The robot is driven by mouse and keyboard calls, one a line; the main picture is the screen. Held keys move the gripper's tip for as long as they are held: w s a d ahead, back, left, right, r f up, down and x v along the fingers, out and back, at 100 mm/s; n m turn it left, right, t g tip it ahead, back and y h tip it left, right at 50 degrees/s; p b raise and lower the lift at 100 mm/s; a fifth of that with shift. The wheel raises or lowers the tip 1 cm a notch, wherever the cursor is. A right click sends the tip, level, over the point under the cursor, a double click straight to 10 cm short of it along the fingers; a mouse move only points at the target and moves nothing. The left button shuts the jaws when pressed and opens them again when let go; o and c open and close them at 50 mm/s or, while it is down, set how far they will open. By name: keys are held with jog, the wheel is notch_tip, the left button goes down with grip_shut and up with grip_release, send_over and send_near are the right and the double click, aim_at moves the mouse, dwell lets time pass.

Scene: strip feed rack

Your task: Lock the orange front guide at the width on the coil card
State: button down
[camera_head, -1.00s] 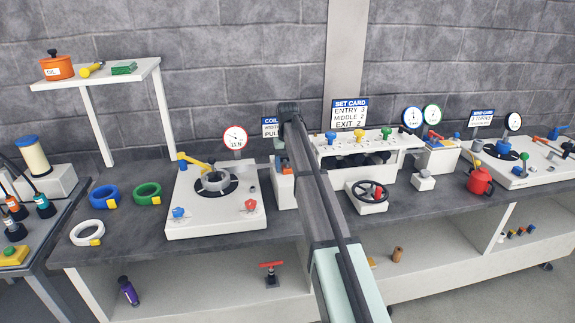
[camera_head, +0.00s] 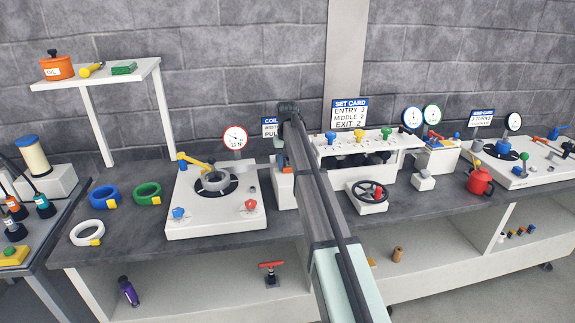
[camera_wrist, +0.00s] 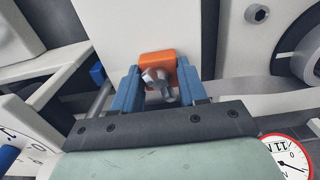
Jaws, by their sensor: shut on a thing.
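In the wrist view the orange front guide (camera_wrist: 158,59) sits on a white block, with a metal wing screw (camera_wrist: 158,84) on its near face. My gripper (camera_wrist: 160,75) has its blue fingers on either side of the guide, closed on it, with the screw between them. In the head view my arm covers most of this spot. The coil card (camera_head: 269,128) stands behind, its right part hidden by my arm and its width not readable.
A white coil stand (camera_head: 216,218) with a yellow lever is left of my arm. A dial (camera_head: 235,138) stands behind it. A white unit with a black handwheel (camera_head: 370,192) is to the right. Blue, green and white rings lie on the left of the bench.

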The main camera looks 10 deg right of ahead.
jog(key=shift+w, duration=0.65)
jog(key=shift+s, duration=0.1)
jog(key=c, duration=0.6)
grip_release()
jog(key=shift+r, duration=0.1)
notch_tip(320, 180, up, 14)
jog(key=shift+f, duration=0.2)
